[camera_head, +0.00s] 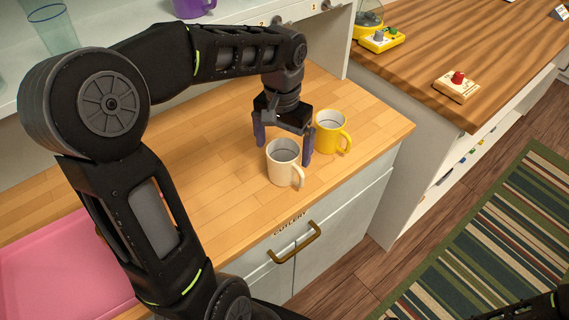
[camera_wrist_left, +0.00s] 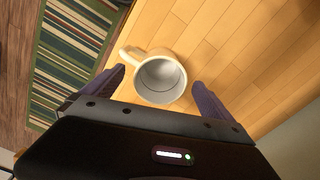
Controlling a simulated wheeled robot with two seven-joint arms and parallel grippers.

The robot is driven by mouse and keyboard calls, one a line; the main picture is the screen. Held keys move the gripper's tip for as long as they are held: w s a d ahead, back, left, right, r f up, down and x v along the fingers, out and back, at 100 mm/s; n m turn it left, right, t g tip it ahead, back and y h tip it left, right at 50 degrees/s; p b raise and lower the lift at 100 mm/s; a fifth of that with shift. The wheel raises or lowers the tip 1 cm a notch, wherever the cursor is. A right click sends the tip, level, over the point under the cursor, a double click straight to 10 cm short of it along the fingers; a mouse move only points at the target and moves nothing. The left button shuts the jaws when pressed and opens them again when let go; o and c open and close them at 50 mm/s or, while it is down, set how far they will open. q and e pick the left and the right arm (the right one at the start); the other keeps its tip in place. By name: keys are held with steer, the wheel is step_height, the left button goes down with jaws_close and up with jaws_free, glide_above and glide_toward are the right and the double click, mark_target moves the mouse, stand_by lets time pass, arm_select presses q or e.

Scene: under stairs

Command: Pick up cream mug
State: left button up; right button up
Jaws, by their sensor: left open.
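The cream mug (camera_head: 283,163) stands upright on the wooden counter, with its handle toward the lower right. A yellow mug (camera_head: 332,133) stands just behind it to the right. My left gripper (camera_head: 284,150) is open above and just behind the cream mug, its purple fingers pointing down. In the left wrist view the cream mug (camera_wrist_left: 161,78) shows its empty inside and lies ahead, between the open fingers of my left gripper (camera_wrist_left: 160,82); its handle points to the upper left. I cannot tell whether a finger touches it. My right gripper is not in view.
A pink tray (camera_head: 65,268) lies on the counter at the left. A purple mug (camera_head: 193,8) and a clear glass (camera_head: 53,28) stand on the shelf above. A drawer handle (camera_head: 294,243) juts from the counter front. A second wooden top (camera_head: 430,50) stands at the right.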

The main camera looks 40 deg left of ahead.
mark_target(283, 160)
arm_select(q)
step_height(283, 160, down, 5)
steer(key=shift+f+p, duration=0.1)
steer(key=shift+p, duration=0.3)
steer(key=shift+c, duration=0.6)
steer(key=c, duration=1.7)
